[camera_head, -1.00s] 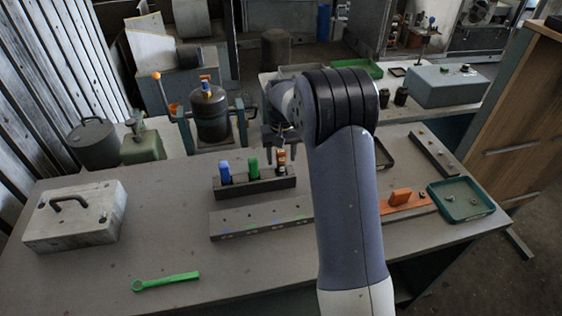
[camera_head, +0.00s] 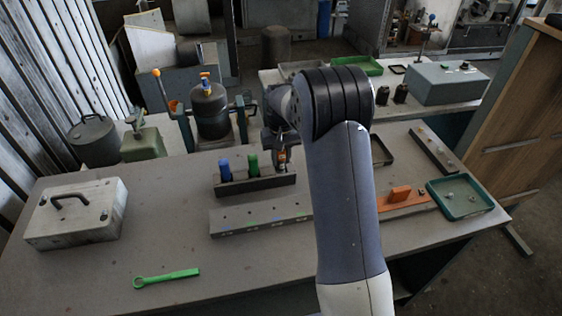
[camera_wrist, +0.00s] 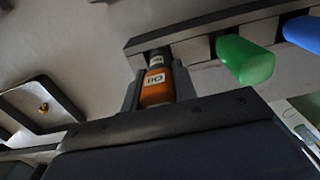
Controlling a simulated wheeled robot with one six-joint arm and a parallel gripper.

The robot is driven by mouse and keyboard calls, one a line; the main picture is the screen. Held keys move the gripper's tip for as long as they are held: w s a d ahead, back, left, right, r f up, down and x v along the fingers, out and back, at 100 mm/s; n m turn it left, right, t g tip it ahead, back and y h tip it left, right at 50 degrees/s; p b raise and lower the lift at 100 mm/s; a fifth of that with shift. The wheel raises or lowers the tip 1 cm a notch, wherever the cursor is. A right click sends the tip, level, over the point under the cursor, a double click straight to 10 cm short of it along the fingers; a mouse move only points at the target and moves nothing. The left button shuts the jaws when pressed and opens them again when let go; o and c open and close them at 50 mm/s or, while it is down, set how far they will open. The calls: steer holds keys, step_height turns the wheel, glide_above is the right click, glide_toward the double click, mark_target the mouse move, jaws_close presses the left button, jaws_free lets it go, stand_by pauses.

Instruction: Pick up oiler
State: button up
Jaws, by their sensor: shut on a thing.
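The oiler is a small orange bottle with a white "Oil" label and a dark end; it shows in the wrist view (camera_wrist: 157,91) and, small, in the head view (camera_head: 282,156). My gripper (camera_wrist: 157,84) is shut on the oiler, with one dark finger on each side. In the head view my gripper (camera_head: 281,148) is at the right end of the dark rack (camera_head: 258,184), partly hidden by my arm. I cannot tell whether the oiler's end is still inside the rack.
A green-handled tool (camera_head: 252,165) and a blue-handled tool (camera_head: 225,170) stand in the rack beside the oiler. A grey bar (camera_head: 255,219) lies in front. A green wrench (camera_head: 168,277) and a grey box (camera_head: 78,212) are at left. A green tray (camera_head: 459,198) is at right.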

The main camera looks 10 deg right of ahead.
jaws_close()
step_height(320, 180, up, 10)
steer(key=shift+r+b, duration=0.1)
steer(key=shift+b, duration=0.75)
steer(key=shift+o, duration=2.2)
jaws_free()
jaws_close()
